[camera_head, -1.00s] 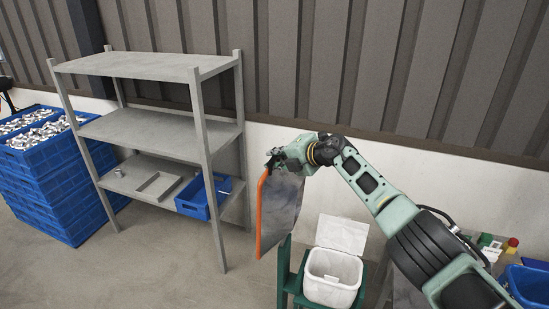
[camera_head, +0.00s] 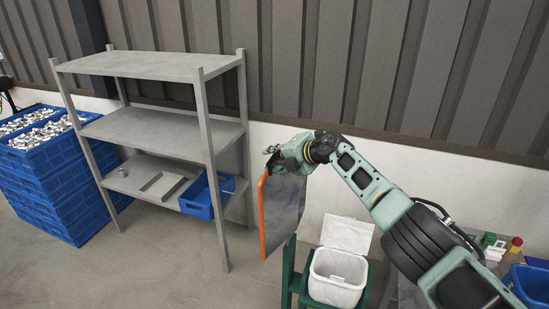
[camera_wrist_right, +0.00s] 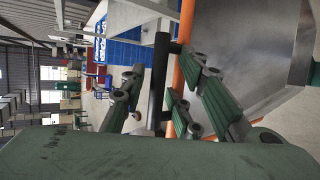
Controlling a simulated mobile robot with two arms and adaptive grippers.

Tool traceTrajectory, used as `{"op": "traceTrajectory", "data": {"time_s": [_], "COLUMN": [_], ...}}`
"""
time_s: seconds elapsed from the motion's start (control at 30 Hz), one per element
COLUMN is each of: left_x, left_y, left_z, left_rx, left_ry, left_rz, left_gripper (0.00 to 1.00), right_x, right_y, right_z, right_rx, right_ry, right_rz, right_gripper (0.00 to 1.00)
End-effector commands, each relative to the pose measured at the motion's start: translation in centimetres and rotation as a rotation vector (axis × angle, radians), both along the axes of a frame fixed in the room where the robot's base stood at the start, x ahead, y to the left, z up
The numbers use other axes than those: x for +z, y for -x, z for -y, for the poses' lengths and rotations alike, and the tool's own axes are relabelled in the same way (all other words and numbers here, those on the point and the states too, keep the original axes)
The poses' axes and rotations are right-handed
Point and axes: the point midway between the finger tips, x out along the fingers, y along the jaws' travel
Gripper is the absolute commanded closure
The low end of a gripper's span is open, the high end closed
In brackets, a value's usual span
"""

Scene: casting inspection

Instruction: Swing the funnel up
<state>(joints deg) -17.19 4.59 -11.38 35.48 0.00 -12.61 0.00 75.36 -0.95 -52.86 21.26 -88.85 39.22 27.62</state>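The funnel (camera_head: 284,208) is a grey sheet-metal piece with an orange edge, tilted steeply upright above the floor in the head view. It also shows at the right of the wrist view (camera_wrist_right: 245,50). A dark handle bar (camera_wrist_right: 159,80) runs beside its orange edge. My right gripper (camera_head: 273,157) is at the funnel's upper end. In the wrist view, its green fingers (camera_wrist_right: 155,100) stand apart on either side of the bar, with visible gaps. The gripper partly hides the funnel's top. My left gripper is not in view.
A white lidded bin (camera_head: 338,278) on a green stand is below and right of the funnel. A grey shelf (camera_head: 150,130) with a blue box (camera_head: 198,203) stands left. Blue crates (camera_head: 50,190) of metal parts are farther left. Open floor lies between shelf and funnel.

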Motion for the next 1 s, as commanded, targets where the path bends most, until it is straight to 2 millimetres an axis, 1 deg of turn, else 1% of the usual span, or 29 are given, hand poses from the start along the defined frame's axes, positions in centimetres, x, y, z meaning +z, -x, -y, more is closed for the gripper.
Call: {"op": "traceTrajectory", "data": {"time_s": [0.33,0.57,0.77,1.0], "left_x": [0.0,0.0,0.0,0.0], "left_y": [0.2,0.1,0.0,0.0], "left_z": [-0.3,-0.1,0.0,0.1], "left_rx": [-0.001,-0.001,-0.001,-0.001], "left_ry": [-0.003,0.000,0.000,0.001], "left_rz": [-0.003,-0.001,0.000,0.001], "left_gripper": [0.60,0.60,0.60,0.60], "right_x": [0.2,1.1,1.6,3.1], "right_y": [-0.1,0.3,1.6,3.6], "right_z": [0.4,1.3,2.1,4.0], "right_rx": [-0.005,-0.006,-0.001,-0.002], "right_ry": [0.000,0.000,0.001,0.002], "right_rz": [0.004,0.011,0.005,0.005], "right_gripper": [0.69,0.69,0.69,0.69]}}
